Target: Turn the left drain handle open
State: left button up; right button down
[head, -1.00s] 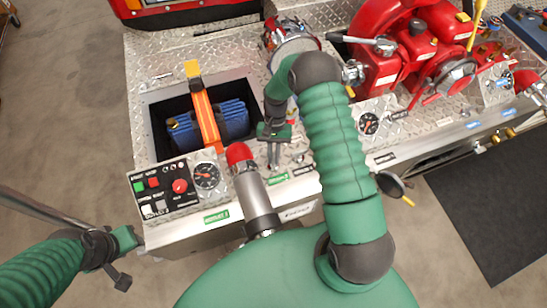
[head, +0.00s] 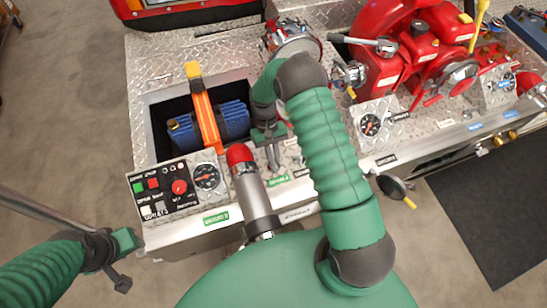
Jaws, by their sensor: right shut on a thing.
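My right arm reaches over the deck, and its gripper (head: 269,140) is shut on a thin grey lever, the left drain handle (head: 274,157). The handle points toward the front edge of the panel, just right of the red-capped cylinder and above a green label. The gripper's jaws hide its upper part. My left gripper (head: 126,262) hangs at the lower left, in front of the panel corner and away from the handle. How far its jaws are apart is unclear.
A red-capped grey cylinder (head: 252,190) stands close left of the handle. A control box (head: 162,190) and a gauge (head: 207,177) sit farther left. Behind is a recess with a blue unit (head: 222,122) and orange strap (head: 204,107). A red pump (head: 415,45) stands at right.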

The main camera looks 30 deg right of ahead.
jog(key=shift+w+d+r, duration=0.1)
jog(key=shift+w, duration=0.2)
jog(key=c, duration=1.6)
grip_release()
jog(key=shift+c, duration=0.2)
jog(key=shift+o, duration=0.8)
jog(key=b+v, duration=0.1)
jog(key=v, duration=1.5)
jog(key=shift+w+r+b, duration=0.15)
jog(key=shift+w+b, duration=0.05)
jog(key=shift+b, duration=0.2)
jog(key=shift+s, duration=0.1)
